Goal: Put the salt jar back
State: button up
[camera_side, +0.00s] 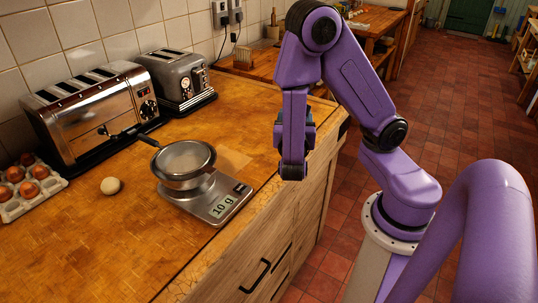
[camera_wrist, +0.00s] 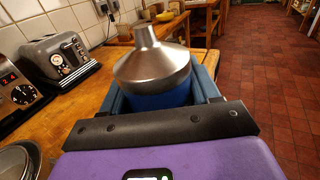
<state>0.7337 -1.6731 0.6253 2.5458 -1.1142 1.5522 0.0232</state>
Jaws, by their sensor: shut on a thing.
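My gripper (camera_side: 294,150) hangs beside the right edge of the wooden counter in the side view. In the wrist view its blue fingers are shut on a jar (camera_wrist: 153,72) with a silver, funnel-shaped top and a blue body, which I take to be the salt jar. The jar's top points up between the fingers; its lower part is hidden by the gripper. In the side view the arm hides most or all of the jar.
A scale (camera_side: 215,200) reading 10 g bears a dark-handled pan or sieve (camera_side: 183,160). Two toasters (camera_side: 95,115) (camera_side: 178,80) line the tiled wall. A loose egg (camera_side: 110,186) and an egg carton (camera_side: 25,190) lie left. Counter around the scale is partly clear.

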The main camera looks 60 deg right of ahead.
jog(key=w+d+f, duration=0.2)
jog(key=w+f, duration=0.1)
jog(key=w+d+f, duration=0.1)
jog(key=w+f, duration=0.2)
jog(key=w, duration=0.1)
jog(key=w+d+f, duration=0.2)
jog(key=w+f, duration=0.1)
jog(key=w, duration=0.1)
jog(key=shift+d+f, duration=0.35)
jog(key=shift+w+f, duration=0.2)
jog(key=shift+f, duration=1.5)
jog(key=shift+f, duration=0.1)
jog(key=o, duration=1.3)
